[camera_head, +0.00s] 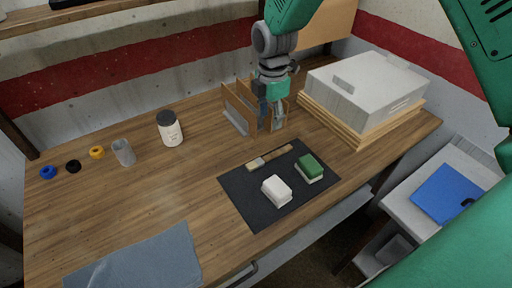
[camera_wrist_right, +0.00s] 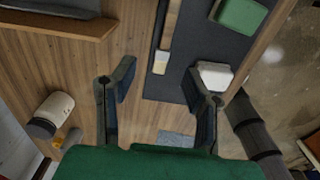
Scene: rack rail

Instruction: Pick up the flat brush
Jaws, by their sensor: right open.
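The flat brush (camera_head: 270,157), with a wooden handle and pale bristles, lies near the back edge of the dark mat (camera_head: 240,193). In the wrist view the brush (camera_wrist_right: 169,35) points its bristle end toward my gripper. My right gripper (camera_head: 269,122) hangs over the table behind the mat, in front of the wooden rack. It is open and empty. In the wrist view its two fingers (camera_wrist_right: 160,74) are spread, with the bristle end showing between their tips, apart from them. My left gripper is not in view.
A white block (camera_head: 277,190) and a green-topped block (camera_head: 309,167) lie on the mat. The wooden rack (camera_head: 238,106) stands near my right gripper. A grey box (camera_head: 367,83) sits on boards at right. A jar (camera_head: 170,128), cup (camera_head: 123,152) and rings are at left.

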